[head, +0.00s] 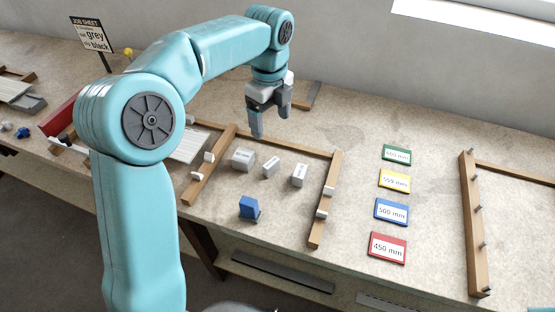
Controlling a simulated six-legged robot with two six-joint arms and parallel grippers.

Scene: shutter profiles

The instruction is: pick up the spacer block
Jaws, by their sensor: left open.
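Three small pale blocks with faint marks lie in a row inside a wooden frame: a larger grey one (242,159), a smaller one (271,166) and a third (299,175). A blue block-like piece (249,208) on a dark base stands in front of them. No readable label shows which one is the spacer block. My left gripper (268,116) is open and empty, pointing down above and behind the row, apart from the blocks. My right gripper is out of view.
The wooden frame's right rail (326,200) has white clips. Coloured cards, including a red 450 mm card (387,248), lie to the right. A pegged wooden rail (474,225) stands further right. A job sheet sign (92,37) reads grey and black.

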